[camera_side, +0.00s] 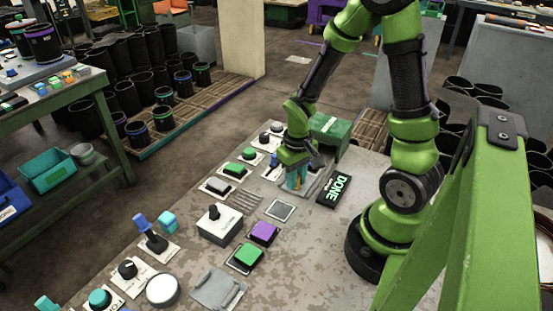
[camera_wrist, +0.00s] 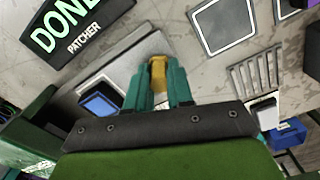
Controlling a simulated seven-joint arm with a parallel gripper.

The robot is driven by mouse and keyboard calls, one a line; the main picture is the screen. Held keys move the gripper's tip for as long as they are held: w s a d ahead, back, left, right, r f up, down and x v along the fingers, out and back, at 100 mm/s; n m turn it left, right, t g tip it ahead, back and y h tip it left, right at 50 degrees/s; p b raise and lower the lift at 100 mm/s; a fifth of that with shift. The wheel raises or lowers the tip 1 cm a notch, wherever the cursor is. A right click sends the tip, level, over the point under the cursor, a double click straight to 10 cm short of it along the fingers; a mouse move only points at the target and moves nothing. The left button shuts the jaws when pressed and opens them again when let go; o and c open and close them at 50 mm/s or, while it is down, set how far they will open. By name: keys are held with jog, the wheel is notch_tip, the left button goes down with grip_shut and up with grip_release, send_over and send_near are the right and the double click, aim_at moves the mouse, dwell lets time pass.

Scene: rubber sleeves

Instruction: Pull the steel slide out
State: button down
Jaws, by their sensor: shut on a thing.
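My gripper (camera_side: 296,180) is low over the far part of the worktable in the side view. In the wrist view its teal fingers (camera_wrist: 158,80) are shut on a small yellow handle (camera_wrist: 158,66). The handle stands over a grey steel plate (camera_wrist: 128,58), which looks like the steel slide. A blue square (camera_wrist: 99,99) shows beside the left finger. The fingers and the gripper body cover much of the plate, so I cannot tell how far the slide is out.
The black DONE sign (camera_side: 335,189) lies right of my gripper; it also shows in the wrist view (camera_wrist: 75,22). A green box (camera_side: 329,128) stands behind. A framed grey square (camera_side: 280,210), a purple button (camera_side: 263,232) and several controls fill the table toward the front left.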

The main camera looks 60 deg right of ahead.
jog(key=shift+a, duration=0.4)
jog(key=c, duration=1)
grip_release()
jog(key=shift+d+r, duration=0.1)
jog(key=shift+r, duration=0.15)
notch_tip(320, 180, up, 16)
jog(key=shift+r, duration=0.2)
